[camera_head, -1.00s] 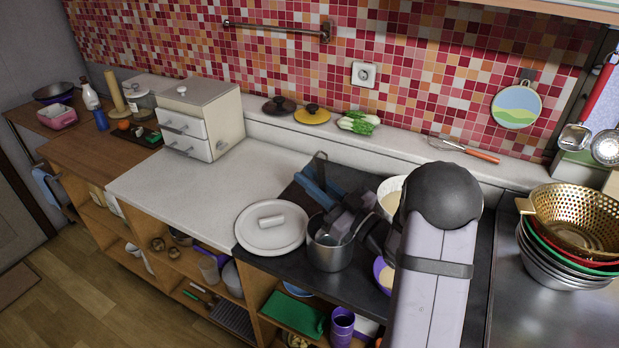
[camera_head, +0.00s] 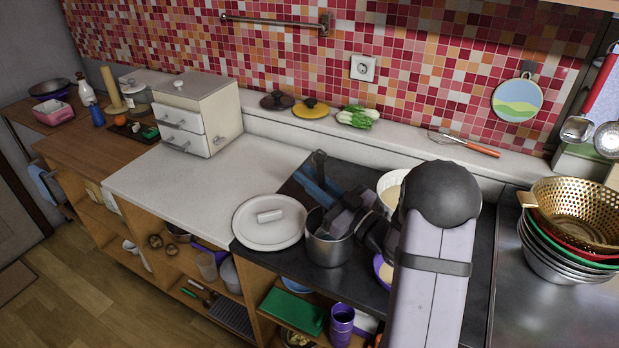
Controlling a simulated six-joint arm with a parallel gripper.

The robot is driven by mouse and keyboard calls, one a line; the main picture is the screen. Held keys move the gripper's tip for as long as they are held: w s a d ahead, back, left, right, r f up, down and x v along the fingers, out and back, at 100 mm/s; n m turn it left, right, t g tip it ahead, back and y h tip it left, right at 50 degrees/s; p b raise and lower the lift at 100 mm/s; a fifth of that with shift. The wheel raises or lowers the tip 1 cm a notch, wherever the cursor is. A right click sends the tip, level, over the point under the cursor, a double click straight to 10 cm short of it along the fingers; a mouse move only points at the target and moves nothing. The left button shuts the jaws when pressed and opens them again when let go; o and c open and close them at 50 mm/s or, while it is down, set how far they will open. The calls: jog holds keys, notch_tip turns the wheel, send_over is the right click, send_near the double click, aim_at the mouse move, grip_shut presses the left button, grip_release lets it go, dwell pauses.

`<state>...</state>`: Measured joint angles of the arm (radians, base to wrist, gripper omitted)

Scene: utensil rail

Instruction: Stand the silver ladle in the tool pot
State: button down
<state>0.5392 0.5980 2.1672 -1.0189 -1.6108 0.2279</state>
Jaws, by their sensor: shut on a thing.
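My gripper (camera_head: 322,186), with blue fingers, is over the dark counter just above and behind a silver metal pot (camera_head: 329,250), which appears to be the tool pot. It is shut on an upright thing whose dark top end (camera_head: 319,157) shows above the fingers; this appears to be the handle of the silver ladle. The fingers and wrist hide its lower part. I cannot tell whether its lower end is inside the pot. The pot stands upright, its opening partly covered by my gripper.
A pale round lid (camera_head: 268,232) lies left of the pot. A cream bowl (camera_head: 392,190) and a purple bowl (camera_head: 383,270) are close to my arm. Stacked colanders (camera_head: 572,225) stand right. Another ladle (camera_head: 577,129) and a skimmer hang far right. The white counter (camera_head: 245,180) is mostly clear.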

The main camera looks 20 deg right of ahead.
jog(key=shift+f+b, duration=0.55)
jog(key=shift+f, duration=0.1)
jog(key=c, duration=1.6)
grip_release()
jog(key=shift+r, duration=0.1)
notch_tip(320, 180, up, 10)
jog(key=shift+w, duration=0.1)
